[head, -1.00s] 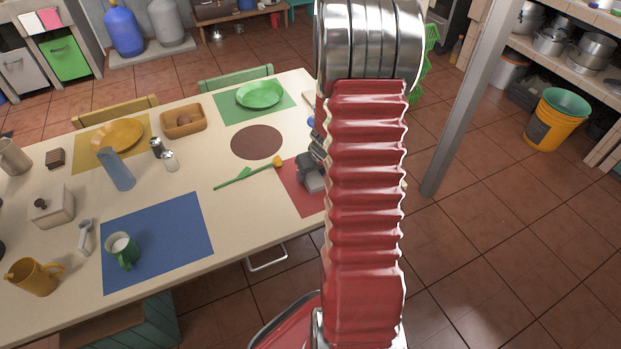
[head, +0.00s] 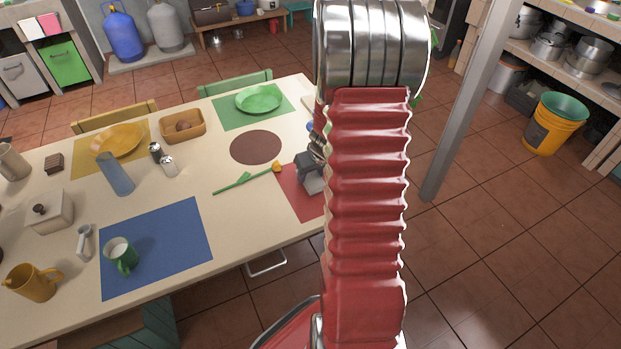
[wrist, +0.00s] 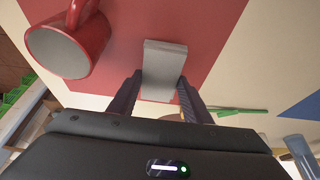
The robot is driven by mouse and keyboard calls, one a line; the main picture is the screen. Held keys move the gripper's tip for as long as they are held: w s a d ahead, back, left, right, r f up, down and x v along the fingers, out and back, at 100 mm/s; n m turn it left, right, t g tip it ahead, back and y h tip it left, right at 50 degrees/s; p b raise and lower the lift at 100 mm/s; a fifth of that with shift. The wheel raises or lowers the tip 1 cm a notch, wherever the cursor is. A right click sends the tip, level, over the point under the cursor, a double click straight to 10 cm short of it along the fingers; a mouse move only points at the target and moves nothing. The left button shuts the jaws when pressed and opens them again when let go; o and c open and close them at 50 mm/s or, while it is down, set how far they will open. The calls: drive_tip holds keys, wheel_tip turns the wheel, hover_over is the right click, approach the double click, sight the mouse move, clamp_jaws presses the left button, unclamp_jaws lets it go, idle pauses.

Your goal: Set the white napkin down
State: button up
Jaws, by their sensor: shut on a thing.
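The white napkin (wrist: 163,68) shows in the wrist view as a pale grey-white folded rectangle between my fingers, over the red placemat (wrist: 205,25). My gripper (wrist: 160,88) is shut on it, with one dark finger on either side. I cannot tell whether the napkin touches the mat. In the head view my gripper (head: 311,172) is at the right end of the table, over the red placemat (head: 293,190), partly hidden by my red arm. The napkin cannot be told apart clearly there.
A red mug (wrist: 70,45) stands close to the gripper at upper left in the wrist view. A green stem with a yellow tip (head: 245,178) lies left of the red mat. A brown round mat (head: 256,147) is bare. The blue mat (head: 175,235) holds a green mug (head: 122,257).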

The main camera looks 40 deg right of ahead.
sight(311, 177)
wheel_tip(311, 177, up, 8)
drive_tip(key=shift+f, duration=0.1)
idle(0.8)
drive_tip(key=w+a+r+n, duration=0.1)
drive_tip(key=w+a, duration=0.2)
drive_tip(key=a, duration=0.7)
drive_tip(key=w+a+r+n, duration=0.1)
drive_tip(key=w+a, duration=0.3)
drive_tip(key=a, duration=0.7)
drive_tip(key=w+a+r+n+y, duration=0.1)
drive_tip(key=w+a, duration=0.3)
drive_tip(key=a, duration=0.7)
drive_tip(key=shift+f, duration=0.1)
